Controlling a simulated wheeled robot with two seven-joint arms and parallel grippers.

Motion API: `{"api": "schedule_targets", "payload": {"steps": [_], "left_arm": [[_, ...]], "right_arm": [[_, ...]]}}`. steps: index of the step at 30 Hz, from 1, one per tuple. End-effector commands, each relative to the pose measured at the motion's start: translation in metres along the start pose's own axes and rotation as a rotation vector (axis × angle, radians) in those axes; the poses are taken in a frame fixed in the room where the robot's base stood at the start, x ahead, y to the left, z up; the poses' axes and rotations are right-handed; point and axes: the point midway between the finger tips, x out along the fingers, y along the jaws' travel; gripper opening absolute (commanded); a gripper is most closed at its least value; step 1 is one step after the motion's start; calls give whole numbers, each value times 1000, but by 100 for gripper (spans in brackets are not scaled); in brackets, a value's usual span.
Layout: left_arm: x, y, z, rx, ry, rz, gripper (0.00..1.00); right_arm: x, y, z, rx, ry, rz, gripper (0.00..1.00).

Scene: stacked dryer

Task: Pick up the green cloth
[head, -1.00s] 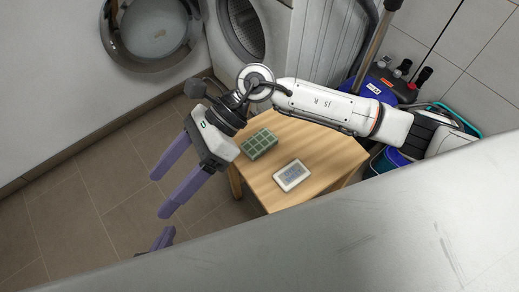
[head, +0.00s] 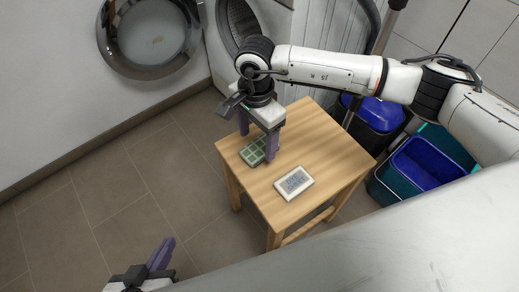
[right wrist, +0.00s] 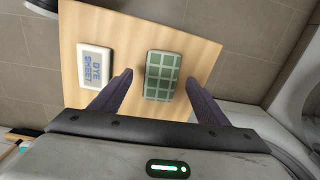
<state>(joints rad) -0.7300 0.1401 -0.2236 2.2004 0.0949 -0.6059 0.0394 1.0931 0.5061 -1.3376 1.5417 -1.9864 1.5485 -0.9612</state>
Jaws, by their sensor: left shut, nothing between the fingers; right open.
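The green checked cloth (head: 254,151) lies folded on the wooden table, near its left edge. In the right wrist view the cloth (right wrist: 161,75) lies between the two fingers, slightly beyond their tips. My right gripper (head: 256,148) points down over the cloth, open, with purple fingers on either side; it also shows in the right wrist view (right wrist: 158,76). I cannot tell how far above the table the fingertips are. My left gripper (head: 163,252) is at the bottom left, shut and empty, away from the table.
The small wooden table (head: 325,140) also holds a white box (head: 294,183) reading "DYE SHEET", right of the cloth. A washer with an open round door (head: 150,35) stands behind. Blue and teal buckets (head: 425,165) stand right of the table. The floor at left is clear.

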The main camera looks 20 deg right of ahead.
Motion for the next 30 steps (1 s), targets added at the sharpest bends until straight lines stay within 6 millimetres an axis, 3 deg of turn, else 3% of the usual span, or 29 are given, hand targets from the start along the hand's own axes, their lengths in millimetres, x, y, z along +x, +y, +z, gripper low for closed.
{"api": "schedule_targets", "payload": {"steps": [1, 6, 16, 24, 30], "left_arm": [[4, 1, 2, 6, -7, 6, 0], [10, 5, 2, 16, -27, 22, 0], [11, 5, 3, 15, -36, 24, 0], [11, 5, 3, 15, -35, 24, 0], [11, 5, 3, 14, -35, 23, 0]], "right_arm": [[12, 0, 3, 0, -2, 4, 69], [35, -2, 4, 0, -2, 3, 69], [40, -3, 4, 0, -2, 0, 69], [40, -3, 4, 0, -2, 0, 25], [39, -3, 4, 0, -2, 0, 24]]}}
